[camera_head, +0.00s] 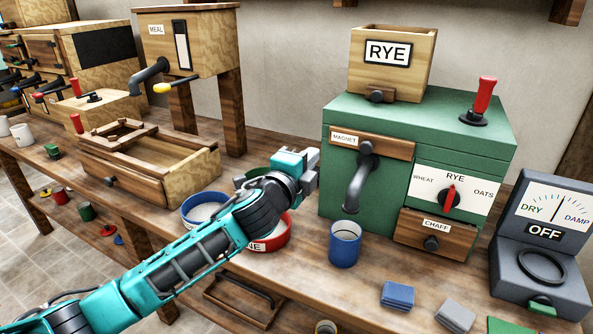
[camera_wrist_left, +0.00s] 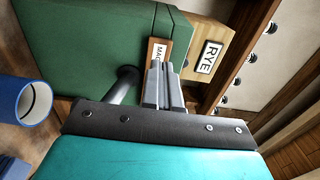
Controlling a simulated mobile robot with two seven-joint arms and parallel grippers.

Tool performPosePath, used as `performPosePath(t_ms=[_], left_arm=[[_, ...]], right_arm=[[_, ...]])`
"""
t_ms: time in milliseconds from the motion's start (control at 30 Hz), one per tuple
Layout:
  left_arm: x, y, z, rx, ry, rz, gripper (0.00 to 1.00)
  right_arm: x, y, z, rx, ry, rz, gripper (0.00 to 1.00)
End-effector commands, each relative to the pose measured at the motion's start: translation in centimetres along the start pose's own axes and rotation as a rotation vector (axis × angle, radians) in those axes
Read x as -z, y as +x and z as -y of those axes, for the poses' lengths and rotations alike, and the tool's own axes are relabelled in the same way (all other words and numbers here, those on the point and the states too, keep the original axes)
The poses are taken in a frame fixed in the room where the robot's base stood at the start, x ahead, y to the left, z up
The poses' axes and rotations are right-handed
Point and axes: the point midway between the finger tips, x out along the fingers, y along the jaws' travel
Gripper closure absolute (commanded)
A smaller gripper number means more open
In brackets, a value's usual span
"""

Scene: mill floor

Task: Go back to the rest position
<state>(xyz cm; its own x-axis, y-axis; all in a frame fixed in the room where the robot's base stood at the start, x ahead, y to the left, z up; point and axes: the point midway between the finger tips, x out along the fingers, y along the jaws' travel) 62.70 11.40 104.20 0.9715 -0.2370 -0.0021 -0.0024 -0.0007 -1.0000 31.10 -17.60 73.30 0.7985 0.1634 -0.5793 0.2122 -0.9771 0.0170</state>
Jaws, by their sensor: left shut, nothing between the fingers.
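My left gripper (camera_head: 312,168) is shut and empty, in the air just left of the green mill (camera_head: 420,123), near its magnet panel (camera_head: 373,142). In the left wrist view the shut fingers (camera_wrist_left: 164,85) point toward the green mill (camera_wrist_left: 85,40) and its magnet label; I cannot tell the exact gap. My left arm reaches across the bench from the lower left and partly hides a blue-rimmed bowl (camera_head: 205,206) and a red bowl (camera_head: 275,238). My right gripper is not in view.
A blue cup (camera_head: 345,245) stands under the mill's spout. Blue and grey pads (camera_head: 397,296) lie at the front. A damp meter (camera_head: 543,235) reading OFF stands right. A wooden tray (camera_head: 190,177) and the meal box (camera_head: 200,45) stand left. A red lever (camera_head: 484,95) tops the mill.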

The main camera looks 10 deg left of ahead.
Motion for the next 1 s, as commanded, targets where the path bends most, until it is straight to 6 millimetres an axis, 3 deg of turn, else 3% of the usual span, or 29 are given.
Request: performPosePath(t_ms=[200,400,500,567,767,1000], left_arm=[[0.1,-3.4,-0.1,-0.001,0.001,-0.002,1.00],[0.1,-4.9,-0.1,-0.002,-0.003,-0.001,1.00],[0.3,-5.5,-1.3,-0.023,-0.046,-0.006,1.00],[0.6,-6.1,-2.9,-0.052,-0.110,-0.008,1.00],[1.7,-10.3,-11.4,-0.207,-0.492,0.014,1.00],[2.1,-18.4,-21.4,-0.369,-0.995,0.163,1.00]], right_arm=[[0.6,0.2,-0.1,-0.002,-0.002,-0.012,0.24],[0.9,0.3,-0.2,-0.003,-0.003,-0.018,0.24],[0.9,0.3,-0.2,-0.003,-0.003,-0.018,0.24],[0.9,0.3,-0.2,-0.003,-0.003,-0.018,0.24],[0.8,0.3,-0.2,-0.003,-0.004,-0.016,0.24],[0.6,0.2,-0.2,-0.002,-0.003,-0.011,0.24]])
